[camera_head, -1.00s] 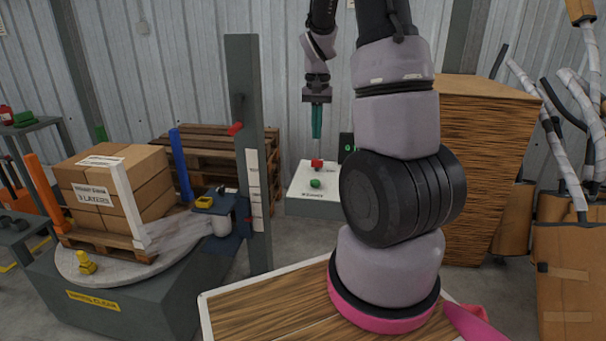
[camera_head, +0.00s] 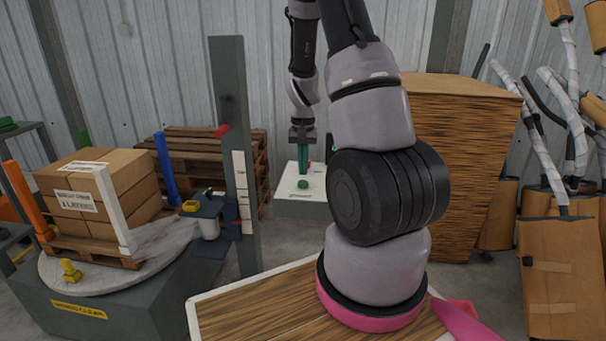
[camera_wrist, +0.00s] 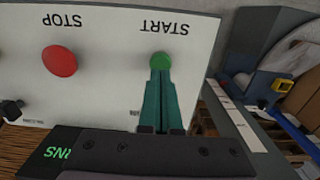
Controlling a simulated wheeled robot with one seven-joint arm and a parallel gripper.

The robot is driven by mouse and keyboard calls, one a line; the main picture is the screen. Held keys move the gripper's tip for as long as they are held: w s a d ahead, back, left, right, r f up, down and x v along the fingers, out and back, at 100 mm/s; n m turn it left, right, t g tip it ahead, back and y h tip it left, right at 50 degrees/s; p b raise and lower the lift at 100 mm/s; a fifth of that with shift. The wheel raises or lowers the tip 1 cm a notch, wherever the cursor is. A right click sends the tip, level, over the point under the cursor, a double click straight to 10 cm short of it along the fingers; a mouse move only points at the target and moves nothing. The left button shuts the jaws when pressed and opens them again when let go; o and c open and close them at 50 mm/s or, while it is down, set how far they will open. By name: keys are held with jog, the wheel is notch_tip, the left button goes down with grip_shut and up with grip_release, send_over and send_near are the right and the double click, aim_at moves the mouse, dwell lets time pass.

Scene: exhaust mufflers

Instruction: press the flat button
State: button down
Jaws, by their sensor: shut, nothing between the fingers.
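A white-topped control box (camera_head: 318,187) stands beyond my arm in the head view. In the wrist view its white panel (camera_wrist: 112,45) carries a red round button (camera_wrist: 59,61) marked STOP and a smaller green round button (camera_wrist: 161,60) marked START. The green button also shows in the head view (camera_head: 303,185). The red one is mostly behind my fingers there. My gripper (camera_head: 303,173) points down with its teal fingers shut and empty. In the wrist view the fingertips (camera_wrist: 158,74) overlap the lower edge of the green button; I cannot tell whether they touch it.
A turntable (camera_head: 62,279) with stacked boxes (camera_head: 90,190) on a pallet is at left. A grey post (camera_head: 228,130) stands between it and the control box.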

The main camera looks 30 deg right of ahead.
aim_at(303, 184)
jog(key=shift+f, duration=1.2)
